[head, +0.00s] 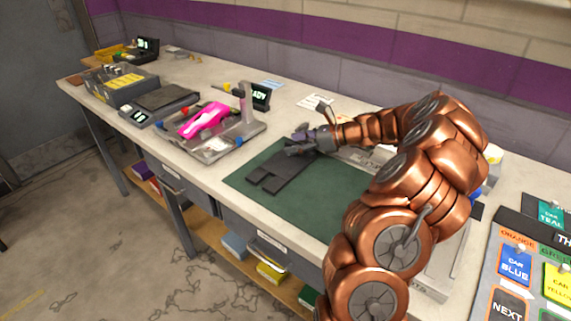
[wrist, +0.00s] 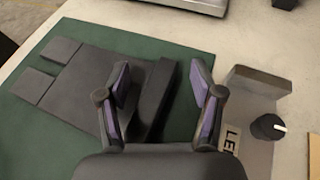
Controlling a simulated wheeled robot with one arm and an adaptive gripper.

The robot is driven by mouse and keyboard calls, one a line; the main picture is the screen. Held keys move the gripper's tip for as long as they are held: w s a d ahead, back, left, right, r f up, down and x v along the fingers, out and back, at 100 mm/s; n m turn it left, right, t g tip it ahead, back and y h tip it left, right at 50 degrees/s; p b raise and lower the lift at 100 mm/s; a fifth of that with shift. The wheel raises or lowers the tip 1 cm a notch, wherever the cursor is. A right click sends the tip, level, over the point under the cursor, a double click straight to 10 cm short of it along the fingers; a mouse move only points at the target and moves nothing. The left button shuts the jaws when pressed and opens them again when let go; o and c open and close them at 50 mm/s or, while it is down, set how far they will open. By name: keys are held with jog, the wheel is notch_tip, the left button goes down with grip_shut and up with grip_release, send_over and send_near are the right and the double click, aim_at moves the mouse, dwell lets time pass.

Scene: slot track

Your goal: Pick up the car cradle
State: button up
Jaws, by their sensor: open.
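The car cradle, which I take to be the dark grey flat piece (head: 272,174) with two prongs, lies on the green mat (head: 315,205). In the wrist view the cradle (wrist: 72,85) spreads to the left, with its prongs at the far left and a raised dark bar at its right end. My gripper (head: 303,143) is over that right end. In the wrist view my gripper (wrist: 163,85) is open, with the raised bar between its purple-padded fingers. I cannot tell whether either finger touches it. My gripper hides part of the cradle's near end.
A grey block with a black knob (wrist: 268,127) stands close to the right finger. A pink car (head: 204,119) sits on a metal fixture to the left. A button panel (head: 520,275) is at the right. The mat's front part is clear.

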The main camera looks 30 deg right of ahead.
grip_shut()
dwell(0.5)
jog(key=shift+r, duration=0.15)
